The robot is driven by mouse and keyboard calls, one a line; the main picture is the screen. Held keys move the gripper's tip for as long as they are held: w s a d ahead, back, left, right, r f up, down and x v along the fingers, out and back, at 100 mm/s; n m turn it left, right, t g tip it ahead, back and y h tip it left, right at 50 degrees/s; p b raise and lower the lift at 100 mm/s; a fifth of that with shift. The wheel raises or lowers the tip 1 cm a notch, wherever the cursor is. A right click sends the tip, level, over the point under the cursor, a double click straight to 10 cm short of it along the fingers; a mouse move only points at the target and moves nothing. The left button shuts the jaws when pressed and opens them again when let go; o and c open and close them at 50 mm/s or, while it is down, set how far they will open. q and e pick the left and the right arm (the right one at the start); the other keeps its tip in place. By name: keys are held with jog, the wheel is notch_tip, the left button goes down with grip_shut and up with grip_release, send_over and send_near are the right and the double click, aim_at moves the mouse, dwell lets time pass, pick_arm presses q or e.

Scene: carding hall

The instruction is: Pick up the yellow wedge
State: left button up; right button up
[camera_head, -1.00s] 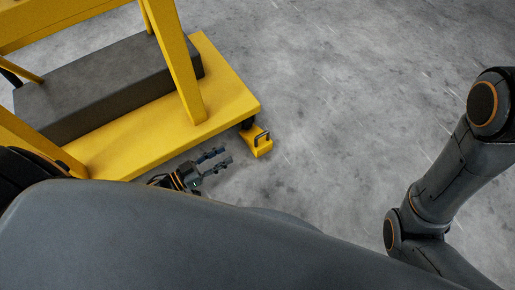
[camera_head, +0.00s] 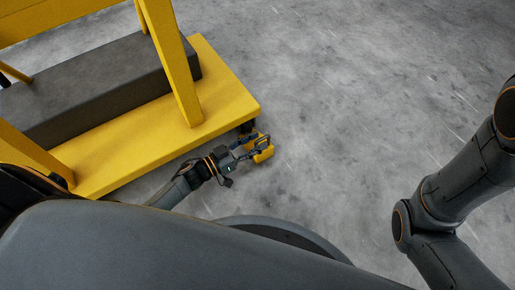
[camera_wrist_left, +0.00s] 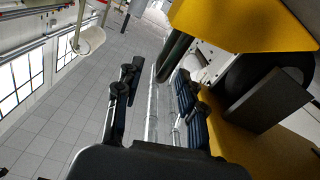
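The yellow wedge (camera_head: 264,153) lies on the floor by the front corner of the yellow cart, beside its dark wheel (camera_head: 246,127). A thin handle loop shows on its top. My left gripper (camera_head: 254,148) is at the wedge, its fingers overlapping the wedge's near side in the head view. In the left wrist view its fingers (camera_wrist_left: 157,100) stand apart, and I see no clear grip on anything. Whether they touch the wedge or its handle I cannot tell. My right arm shows at the right, but its gripper is out of view.
The yellow cart's base (camera_head: 222,93) and its upright post (camera_head: 170,60) stand close beyond my left arm. A dark grey block (camera_head: 95,85) rests on the base. The grey concrete floor (camera_head: 370,90) to the right is clear.

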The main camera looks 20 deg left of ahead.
pick_arm(q)
jog(key=shift+w+d, duration=0.4)
jog(key=shift+w, duration=0.05)
grip_shut()
jog(key=shift+r, duration=0.15)
